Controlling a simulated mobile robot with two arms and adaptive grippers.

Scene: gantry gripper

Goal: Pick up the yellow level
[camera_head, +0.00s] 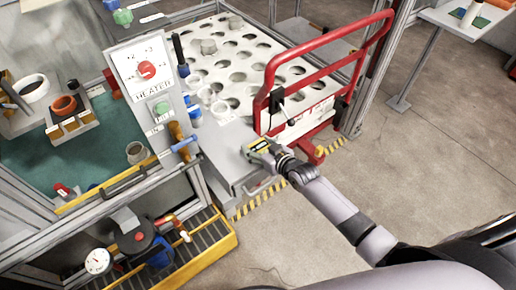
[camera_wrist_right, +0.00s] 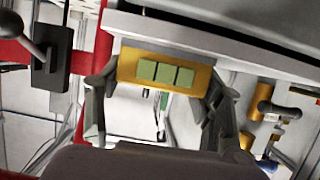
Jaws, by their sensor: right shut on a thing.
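The yellow level (camera_wrist_right: 203,77) is a small yellow block with green windows. In the wrist view it sits between the two dark fingers of my right gripper (camera_wrist_right: 162,100), which is shut on it. In the head view the right gripper (camera_head: 262,152) is at the near edge of a grey metal shelf (camera_head: 228,158), and the level's yellow top shows only small there. I cannot tell whether the level touches the shelf. My left gripper is not in view.
A red tubular frame (camera_head: 330,38) stands right behind the gripper. A white perforated board (camera_head: 215,62) lies beyond it. The heater panel (camera_head: 142,68) and blue-handled valves are to the left. Open concrete floor (camera_head: 440,150) is to the right.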

